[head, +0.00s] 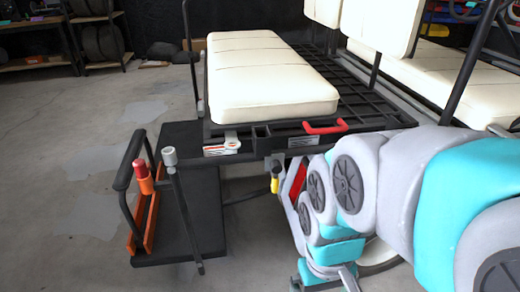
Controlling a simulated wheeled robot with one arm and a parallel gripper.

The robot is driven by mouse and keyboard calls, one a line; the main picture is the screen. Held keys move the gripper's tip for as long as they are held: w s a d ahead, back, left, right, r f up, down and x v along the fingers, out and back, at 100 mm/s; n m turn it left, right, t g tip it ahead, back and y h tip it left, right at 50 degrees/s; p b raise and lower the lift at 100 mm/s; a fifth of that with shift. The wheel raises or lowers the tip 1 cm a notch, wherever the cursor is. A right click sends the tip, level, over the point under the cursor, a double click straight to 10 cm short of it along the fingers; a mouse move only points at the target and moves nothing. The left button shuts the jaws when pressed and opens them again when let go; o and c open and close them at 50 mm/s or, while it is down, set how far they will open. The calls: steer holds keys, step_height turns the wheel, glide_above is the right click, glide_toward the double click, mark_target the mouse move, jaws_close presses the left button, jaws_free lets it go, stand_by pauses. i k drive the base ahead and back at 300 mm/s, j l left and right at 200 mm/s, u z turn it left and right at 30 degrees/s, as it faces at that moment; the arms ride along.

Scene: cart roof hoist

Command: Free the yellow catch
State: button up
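The yellow catch (275,184) is a small upright piece below the front edge of the cart's rear deck, under a grey bracket and just left of a red light. My arm reaches in from the right, passes in front of the cart and bends down right of the catch. The low end of my arm, where my gripper (325,280) seems to be, is at the bottom edge of the picture. It is below and right of the catch, apart from it. Its fingers cannot be made out clearly, and I see nothing held.
A cream seat cushion (265,80) lies on the black slatted deck (365,100). A red handle (325,127) and a white latch (231,140) sit on the deck's front edge. A black footplate (185,225) with a rail and a red-topped lever (142,175) juts out left. Floor at left is clear.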

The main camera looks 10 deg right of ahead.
mark_target(275, 179)
steer(key=k+z, duration=0.15)
steer(key=z, duration=0.2)
steer(key=k+z, duration=0.1)
steer(key=z, duration=0.25)
steer(key=k+z, duration=0.15)
steer(key=z, duration=0.2)
